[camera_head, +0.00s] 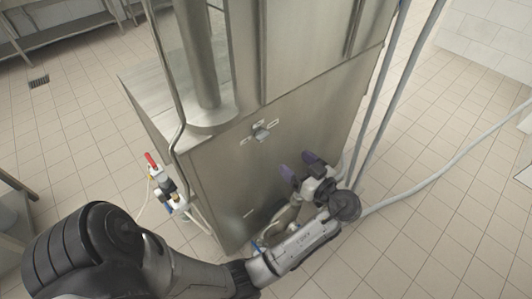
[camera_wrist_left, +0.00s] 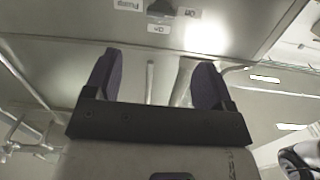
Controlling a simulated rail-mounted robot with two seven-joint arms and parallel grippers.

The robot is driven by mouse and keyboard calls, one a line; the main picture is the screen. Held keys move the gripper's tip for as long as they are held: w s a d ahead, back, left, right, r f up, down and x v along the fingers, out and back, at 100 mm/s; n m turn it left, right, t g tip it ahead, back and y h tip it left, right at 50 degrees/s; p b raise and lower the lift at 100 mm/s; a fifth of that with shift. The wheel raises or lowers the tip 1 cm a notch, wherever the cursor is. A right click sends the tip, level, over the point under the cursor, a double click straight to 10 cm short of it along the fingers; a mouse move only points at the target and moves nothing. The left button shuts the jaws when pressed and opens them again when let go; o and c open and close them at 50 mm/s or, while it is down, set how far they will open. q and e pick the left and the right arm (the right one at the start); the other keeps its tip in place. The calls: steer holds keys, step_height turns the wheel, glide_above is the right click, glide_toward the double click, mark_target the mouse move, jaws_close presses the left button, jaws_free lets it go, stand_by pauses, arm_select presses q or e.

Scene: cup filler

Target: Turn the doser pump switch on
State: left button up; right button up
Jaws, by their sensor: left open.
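The doser pump switch (camera_head: 263,131) is a small dark knob with pale labels around it on the steel machine's side panel. In the left wrist view the gripper (camera_wrist_left: 158,65) points toward the panel beneath the switch. My right gripper does not show.
The steel machine (camera_head: 190,165) fills the middle. A red-handled valve (camera_head: 152,161) and thin pipes stand at its left edge. Grey hoses (camera_head: 385,110) run down its right side and across the floor. The tiled floor (camera_head: 440,220) at right is mostly clear.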

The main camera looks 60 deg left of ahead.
mark_target(266, 138)
arm_select(q)
steer(key=shift+n+g, duration=0.5)
steer(key=shift+n, duration=0.1)
steer(key=b+x, duration=0.2)
steer(key=x, duration=0.4)
steer(key=b+x, duration=0.1)
steer(key=x, duration=0.5)
steer(key=shift+w+a+f+b, duration=0.15)
steer(key=shift+w+a+b, duration=0.05)
steer(key=shift+b, duration=0.15)
steer(key=shift+s+a, duration=0.1)
steer(key=shift+a, duration=0.4)
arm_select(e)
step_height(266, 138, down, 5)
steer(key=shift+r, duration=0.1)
